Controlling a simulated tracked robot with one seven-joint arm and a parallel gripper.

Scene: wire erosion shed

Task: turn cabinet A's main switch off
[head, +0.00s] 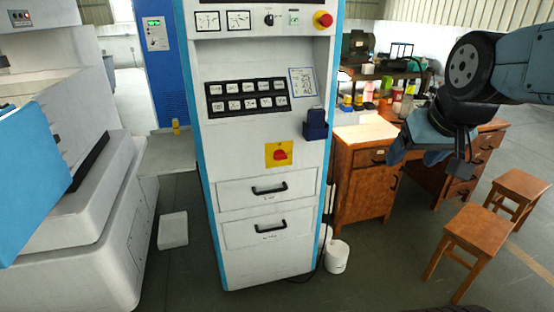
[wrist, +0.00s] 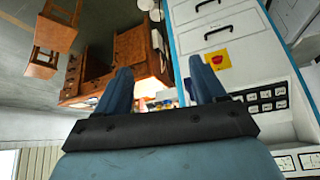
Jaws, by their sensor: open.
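A tall white cabinet (head: 225,152) with blue edges stands in the middle of the head view; no letter A is readable on it. A red rotary switch (head: 280,155) sits on a yellow square plate on its front, above two drawers. In the wrist view the switch (wrist: 217,59) shows just right of my right-hand finger, farther off; its handle angle is too small to tell. My gripper (wrist: 160,70) is open and empty, its two blue fingers spread. In the head view my gripper (head: 420,150) hangs to the right of the cabinet, apart from it, partly hidden by my wrist.
A red knob (head: 323,19) is at the cabinet's top right. A dark blue holder (head: 316,125) juts from its right side. A wooden desk (head: 360,190) and stools (head: 470,240) stand at right, a white bucket (head: 336,257) by the cabinet's foot.

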